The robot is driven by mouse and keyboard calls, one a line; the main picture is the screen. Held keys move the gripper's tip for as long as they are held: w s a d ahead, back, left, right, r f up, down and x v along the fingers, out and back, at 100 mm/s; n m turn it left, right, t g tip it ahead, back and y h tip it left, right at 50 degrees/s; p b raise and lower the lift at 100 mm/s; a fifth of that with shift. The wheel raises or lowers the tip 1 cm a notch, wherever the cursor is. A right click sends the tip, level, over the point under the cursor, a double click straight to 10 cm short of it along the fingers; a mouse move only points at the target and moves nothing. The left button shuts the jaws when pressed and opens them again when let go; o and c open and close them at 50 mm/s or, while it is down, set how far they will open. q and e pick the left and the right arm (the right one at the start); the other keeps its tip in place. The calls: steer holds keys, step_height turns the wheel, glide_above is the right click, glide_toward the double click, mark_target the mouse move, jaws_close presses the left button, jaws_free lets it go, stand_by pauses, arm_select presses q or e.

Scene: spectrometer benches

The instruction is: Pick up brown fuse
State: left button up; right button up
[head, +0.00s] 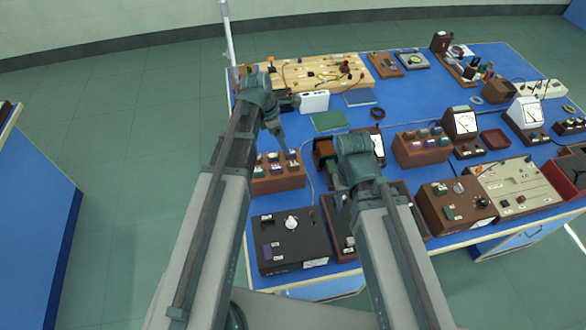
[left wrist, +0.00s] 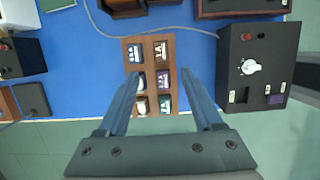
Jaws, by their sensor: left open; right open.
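A brown wooden rack (left wrist: 150,40) with two columns of small labelled fuse blocks lies below my left gripper (left wrist: 160,74) in the left wrist view. A dark brownish block (left wrist: 161,51) sits at its far right; I take it for the brown fuse, though its colour is hard to tell. A blue block (left wrist: 134,53), a purple block (left wrist: 163,79) and a green block (left wrist: 165,103) are also in it. My left gripper is open and empty, its fingers on either side of the rack's outline. The rack also shows in the head view (head: 280,185).
A black box with a white knob (left wrist: 262,65) stands right of the rack. A grey cable (left wrist: 190,31) curves behind it. Other instruments crowd the bench around my right arm.

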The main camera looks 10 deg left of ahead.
arm_select(q)
steer(key=b, duration=0.6)
glide_above(293, 163)
steer(key=a, duration=0.1)
steer(key=f, duration=0.7)
steer(key=shift+s+a, duration=0.1)
steer(key=shift+s, duration=0.2)
arm_select(e)
step_height(293, 163, down, 7)
arm_select(q)
steer(key=shift+f, duration=0.1)
arm_select(e)
steer(key=shift+f, duration=0.1)
arm_select(q)
steer(key=b+x, duration=0.5)
steer(key=shift+s+a+f, duration=0.1)
steer(key=shift+f, duration=0.05)
arm_select(e)
step_height(293, 163, down, 5)
steer(key=shift+f, duration=0.1)
steer(key=shift+r, duration=0.2)
arm_select(q)
jaws_close()
